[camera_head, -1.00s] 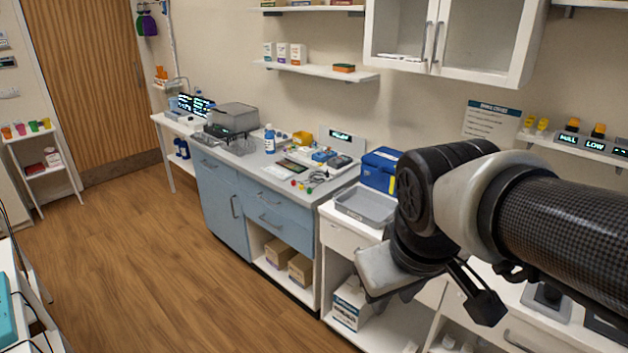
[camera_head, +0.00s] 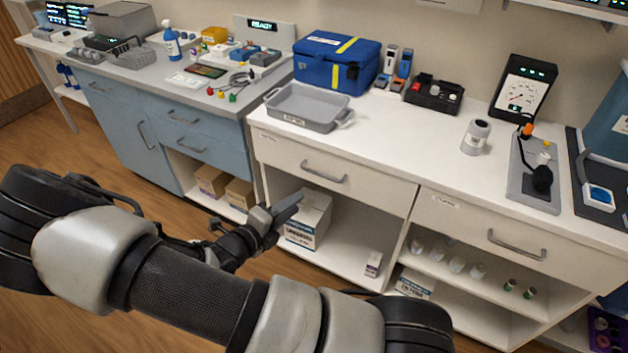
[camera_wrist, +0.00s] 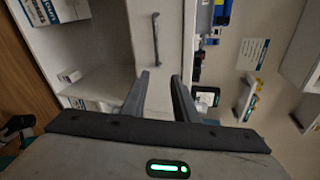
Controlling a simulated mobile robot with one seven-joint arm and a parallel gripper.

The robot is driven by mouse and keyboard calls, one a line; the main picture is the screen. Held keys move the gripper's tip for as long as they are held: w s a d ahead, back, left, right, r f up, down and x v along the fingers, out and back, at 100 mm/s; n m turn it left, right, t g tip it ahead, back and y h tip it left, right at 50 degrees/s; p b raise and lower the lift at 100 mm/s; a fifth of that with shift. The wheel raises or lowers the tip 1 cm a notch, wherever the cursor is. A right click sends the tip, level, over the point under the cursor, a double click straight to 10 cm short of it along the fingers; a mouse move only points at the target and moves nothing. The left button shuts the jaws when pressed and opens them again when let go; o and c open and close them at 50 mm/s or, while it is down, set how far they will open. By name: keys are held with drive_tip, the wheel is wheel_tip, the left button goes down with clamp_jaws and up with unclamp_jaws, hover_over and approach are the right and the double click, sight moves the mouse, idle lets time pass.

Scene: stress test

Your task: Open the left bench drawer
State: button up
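The white bench has a left drawer (camera_head: 290,152) with a grey bar handle (camera_head: 323,174). The drawer is closed. My gripper (camera_head: 284,210) is in front of the bench, below and left of the handle in the head view. In the wrist view the handle (camera_wrist: 155,40) stands upright, beyond the fingertips and apart from them. My gripper (camera_wrist: 160,80) shows two parted fingers with nothing between them.
A second closed drawer (camera_head: 480,235) is to the right. A grey tray (camera_head: 305,108), a blue cooler box (camera_head: 337,62) and a white jar (camera_head: 475,137) stand on the bench top. A carton (camera_head: 310,215) sits on the open shelf below. Blue cabinets (camera_head: 130,130) adjoin at left.

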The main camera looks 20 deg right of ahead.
drive_tip(key=w+d+f+n+t+b, duration=0.1)
drive_tip(key=w+d+f+n+b, duration=0.2)
drive_tip(key=w+d, duration=0.8)
wheel_tip(320, 180, down, 3)
drive_tip(key=shift+w+d+r, duration=0.2)
drive_tip(key=shift+w+d, duration=0.2)
drive_tip(key=shift+d, duration=0.45)
clamp_jaws()
